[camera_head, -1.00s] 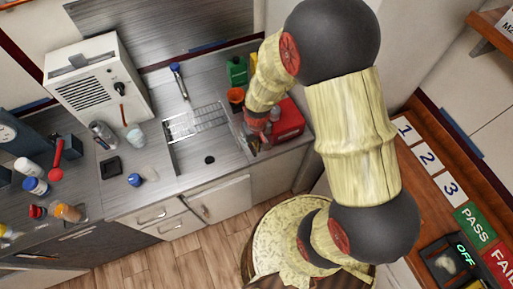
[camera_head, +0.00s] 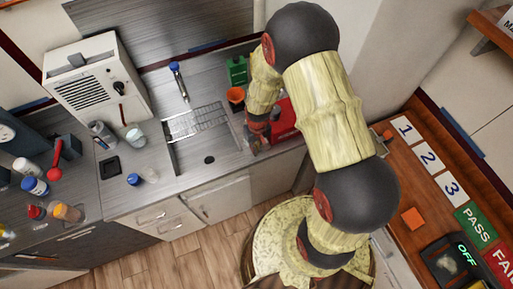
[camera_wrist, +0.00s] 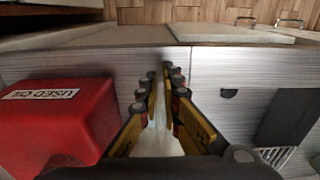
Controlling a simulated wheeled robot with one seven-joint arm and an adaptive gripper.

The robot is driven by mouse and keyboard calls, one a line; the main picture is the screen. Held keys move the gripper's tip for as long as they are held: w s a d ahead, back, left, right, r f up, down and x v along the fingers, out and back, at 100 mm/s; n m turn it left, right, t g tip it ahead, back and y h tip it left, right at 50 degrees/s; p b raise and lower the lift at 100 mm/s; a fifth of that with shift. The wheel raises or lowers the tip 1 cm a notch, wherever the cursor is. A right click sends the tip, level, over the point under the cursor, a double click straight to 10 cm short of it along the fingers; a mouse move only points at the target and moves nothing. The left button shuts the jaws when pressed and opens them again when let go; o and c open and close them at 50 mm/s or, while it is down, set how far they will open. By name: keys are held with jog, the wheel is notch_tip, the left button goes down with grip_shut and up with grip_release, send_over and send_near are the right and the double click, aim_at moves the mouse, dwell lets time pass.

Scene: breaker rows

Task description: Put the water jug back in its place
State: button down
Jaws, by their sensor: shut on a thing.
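My gripper (camera_wrist: 161,78) is shut on a pale, translucent thing (camera_wrist: 158,142) that shows between its fingers in the wrist view. It is probably the water jug; the fingers hide most of it and its full shape cannot be made out. In the head view my gripper (camera_head: 254,143) is low at the front edge of the steel counter, right of the sink, and the held thing is hard to see. A red box marked USED OIL (camera_wrist: 58,118) stands just left of my fingers in the wrist view. The jug's place cannot be told.
The red box (camera_head: 284,122), an orange cup (camera_head: 236,95) and a green can (camera_head: 237,70) stand near my arm. The sink (camera_head: 210,148) and wire rack (camera_head: 196,121) lie to the left. Several bottles stand farther left. The right wooden bench (camera_head: 398,180) holds numbered cards.

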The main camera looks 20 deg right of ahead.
jog(key=shift+f, duration=0.15)
jog(key=c, duration=2.5)
grip_release()
jog(key=o, duration=0.4)
jog(key=shift+o, duration=0.5)
